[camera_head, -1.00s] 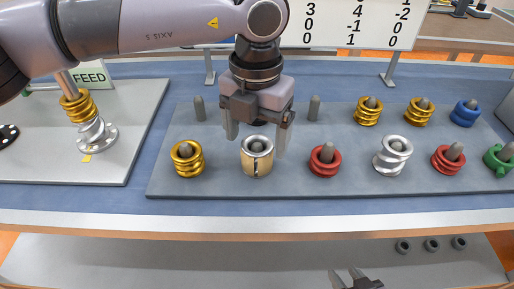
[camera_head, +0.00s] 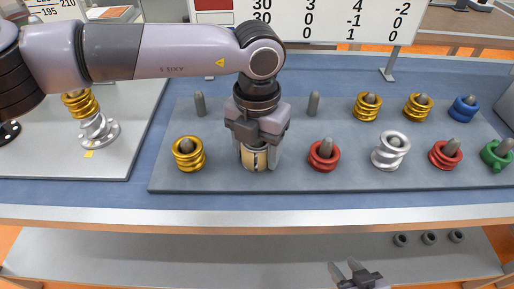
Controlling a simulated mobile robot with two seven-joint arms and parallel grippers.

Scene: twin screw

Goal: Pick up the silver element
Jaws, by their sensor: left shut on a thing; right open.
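My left gripper (camera_head: 258,164) points down over the grey board (camera_head: 218,180) and is shut on a tan cylinder (camera_head: 255,158) with a slit in its side. The cylinder stands upright at a peg position; its top is hidden by the gripper. A silver spool-shaped element (camera_head: 390,151) stands on a peg to the right, apart from the gripper. Another silver element (camera_head: 98,130) sits under gold rings on the left plate. My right gripper (camera_head: 352,272) is open and empty at the bottom, in front of the lower shelf.
A gold element (camera_head: 188,154) stands left of the cylinder and a red one (camera_head: 323,156) to its right. Gold, red, blue and green elements fill the board's right side. Bare pegs (camera_head: 200,104) (camera_head: 314,104) stand behind. A number sign (camera_head: 330,20) is at the back.

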